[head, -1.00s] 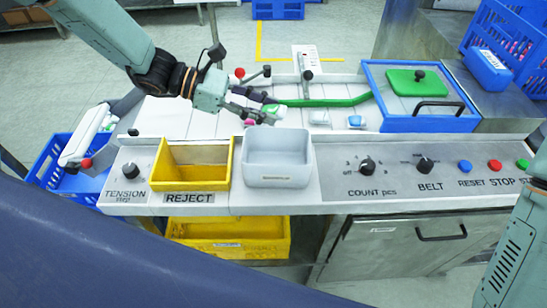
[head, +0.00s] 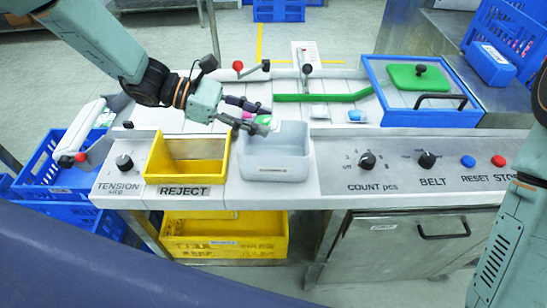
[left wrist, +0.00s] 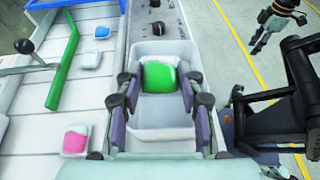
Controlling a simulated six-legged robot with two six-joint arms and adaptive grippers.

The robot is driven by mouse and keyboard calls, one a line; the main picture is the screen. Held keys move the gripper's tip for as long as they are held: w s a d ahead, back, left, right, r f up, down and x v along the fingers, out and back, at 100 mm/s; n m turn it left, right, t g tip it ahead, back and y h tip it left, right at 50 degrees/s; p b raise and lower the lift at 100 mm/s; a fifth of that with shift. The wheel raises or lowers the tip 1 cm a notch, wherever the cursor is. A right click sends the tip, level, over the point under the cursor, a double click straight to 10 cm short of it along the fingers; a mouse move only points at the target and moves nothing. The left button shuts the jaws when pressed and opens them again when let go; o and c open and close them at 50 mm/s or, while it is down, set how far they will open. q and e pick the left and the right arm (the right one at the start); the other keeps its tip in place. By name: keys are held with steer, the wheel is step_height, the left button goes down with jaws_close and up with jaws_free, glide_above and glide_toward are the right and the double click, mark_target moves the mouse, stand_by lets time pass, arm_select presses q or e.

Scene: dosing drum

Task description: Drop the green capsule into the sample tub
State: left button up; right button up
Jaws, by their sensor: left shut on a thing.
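My left gripper (head: 256,122) is shut on the green capsule (left wrist: 159,76), which has a green top and a white lower part. It holds the capsule above the back of the sample tub (head: 275,168), a pale grey open box on the bench front. In the left wrist view the capsule is between the two fingers, with the tub (left wrist: 160,135) beneath it. The tub's visible floor looks empty. My right arm shows at the right edge of the head view, but its gripper is out of sight.
The yellow REJECT bin (head: 188,155) stands left of the tub. A green guide bar (head: 322,97) and a blue-white capsule (head: 356,116) lie behind. A pink-white capsule (left wrist: 76,139) shows in the wrist view. Knobs such as the COUNT knob (head: 367,160) stand to the right.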

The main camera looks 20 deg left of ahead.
arm_select(q)
steer(key=shift+w+d+f+b, duration=0.15)
steer(key=shift+f+b, duration=0.1)
steer(key=shift+f, duration=0.3)
steer(key=shift+w+f+b, duration=0.1)
steer(key=shift+f+b, duration=0.1)
steer(key=shift+f, duration=0.3)
arm_select(e)
steer(key=shift+w+d+f, duration=0.1)
steer(key=shift+w+f, duration=0.05)
steer(key=shift+f, duration=0.7)
arm_select(q)
steer(key=shift+s+r, duration=0.1)
steer(key=o, duration=0.6)
steer(key=shift+s, duration=0.1)
steer(key=o, duration=0.4)
steer(key=shift+c, duration=0.2)
arm_select(e)
steer(key=shift+r, duration=0.1)
